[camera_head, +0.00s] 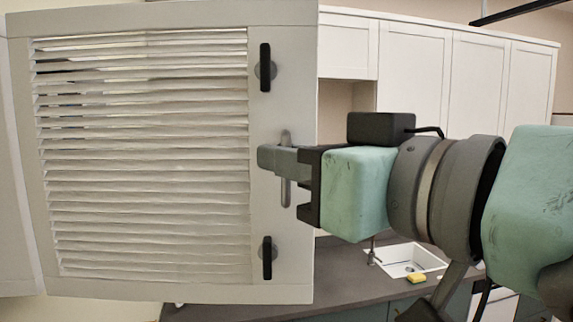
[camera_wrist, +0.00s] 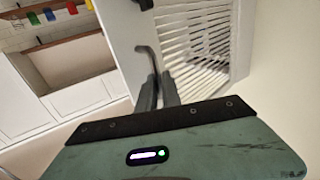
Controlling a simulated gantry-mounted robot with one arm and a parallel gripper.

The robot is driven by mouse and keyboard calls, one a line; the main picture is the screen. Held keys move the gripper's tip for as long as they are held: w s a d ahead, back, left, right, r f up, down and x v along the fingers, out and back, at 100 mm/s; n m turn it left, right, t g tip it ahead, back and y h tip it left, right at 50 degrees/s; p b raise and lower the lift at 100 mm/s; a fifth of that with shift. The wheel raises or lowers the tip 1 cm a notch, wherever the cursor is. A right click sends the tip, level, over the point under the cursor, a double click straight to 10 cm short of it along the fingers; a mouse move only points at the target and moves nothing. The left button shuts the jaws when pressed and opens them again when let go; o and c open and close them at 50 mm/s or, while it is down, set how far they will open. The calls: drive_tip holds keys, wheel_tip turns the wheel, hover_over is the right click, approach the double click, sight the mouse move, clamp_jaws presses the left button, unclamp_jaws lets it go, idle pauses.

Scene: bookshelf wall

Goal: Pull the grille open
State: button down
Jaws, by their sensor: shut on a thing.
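The white slatted grille (camera_head: 145,160) fills the left of the head view and stands ajar, swung out from the wall. A grey vertical bar handle (camera_head: 286,188) is on its right side strip, between two black latches (camera_head: 265,67) and (camera_head: 267,258). My gripper (camera_head: 270,158) comes in from the right and is shut around the handle at mid height. In the wrist view the grille (camera_wrist: 203,50) lies beyond the dark fingers (camera_wrist: 158,92), and the handle (camera_wrist: 148,52) rises from between them. The fingers hide part of the handle.
White cabinets (camera_head: 415,68) line the back wall at the right. Below them a dark counter (camera_head: 350,286) holds a white sink (camera_head: 408,262) and a yellow sponge (camera_head: 416,278).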

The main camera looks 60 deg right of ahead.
drive_tip(key=shift+w+a+f, duration=0.1)
drive_tip(key=shift+a+f, duration=0.1)
drive_tip(key=shift+a, duration=0.4)
drive_tip(key=c, duration=1.6)
unclamp_jaws()
drive_tip(key=shift+w, duration=0.1)
drive_tip(key=shift+o, duration=0.3)
drive_tip(key=shift+d, duration=0.15)
drive_tip(key=shift+s, duration=0.2)
drive_tip(key=v, duration=1)
drive_tip(key=shift+s+a+b, duration=0.2)
drive_tip(key=shift+s+b, duration=0.1)
drive_tip(key=shift+b, duration=0.1)
drive_tip(key=shift+r, duration=0.1)
